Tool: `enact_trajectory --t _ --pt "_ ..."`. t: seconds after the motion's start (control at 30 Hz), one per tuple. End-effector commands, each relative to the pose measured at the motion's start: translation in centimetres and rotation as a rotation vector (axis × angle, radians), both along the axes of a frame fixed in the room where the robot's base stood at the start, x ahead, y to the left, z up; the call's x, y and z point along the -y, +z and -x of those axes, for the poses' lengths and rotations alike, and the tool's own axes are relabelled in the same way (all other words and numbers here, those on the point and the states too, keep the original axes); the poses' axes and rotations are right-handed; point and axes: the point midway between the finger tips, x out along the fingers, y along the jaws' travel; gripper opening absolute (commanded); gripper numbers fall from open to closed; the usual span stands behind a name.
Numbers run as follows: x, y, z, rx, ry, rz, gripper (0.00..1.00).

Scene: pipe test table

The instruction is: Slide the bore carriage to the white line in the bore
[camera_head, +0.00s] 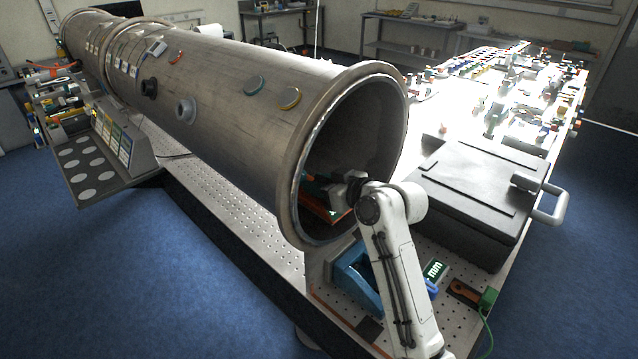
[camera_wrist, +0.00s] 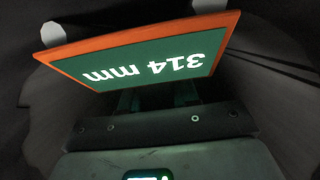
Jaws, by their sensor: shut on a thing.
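The large grey pipe (camera_head: 230,90) lies lengthwise on the table with its open bore towards me. My gripper (camera_head: 335,188) reaches inside the bore mouth, low down. The bore carriage (camera_head: 338,216) shows there as an orange and green piece, partly hidden by my wrist. In the wrist view, its orange-framed green display (camera_wrist: 140,52) reads "314 mm" upside down. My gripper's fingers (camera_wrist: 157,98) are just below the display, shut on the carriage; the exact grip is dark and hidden. I cannot see the white line in either view.
The curved bore wall (camera_wrist: 285,105) surrounds the wrist closely. A black case (camera_head: 470,195) stands right of the pipe mouth. A blue block (camera_head: 352,280) and a small "mm" display (camera_head: 435,269) sit below the mouth. Many small parts crowd the far table.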

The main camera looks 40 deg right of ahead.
Motion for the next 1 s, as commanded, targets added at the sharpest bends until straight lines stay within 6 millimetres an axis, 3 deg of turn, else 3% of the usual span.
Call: enact_trajectory --t 0.07,0.1,0.4,0.77,1.0 --pt "0.0 -0.1 0.0 0.001 0.0 0.0 0.0" --pt "0.0 -0.1 0.0 0.001 0.0 0.0 0.31" --pt "0.0 -0.1 0.0 0.001 0.0 0.0 0.6" --pt "0.1 0.0 0.7 0.0 -0.001 -0.001 0.6" --pt "0.2 1.1 4.6 0.002 -0.003 0.001 0.6"
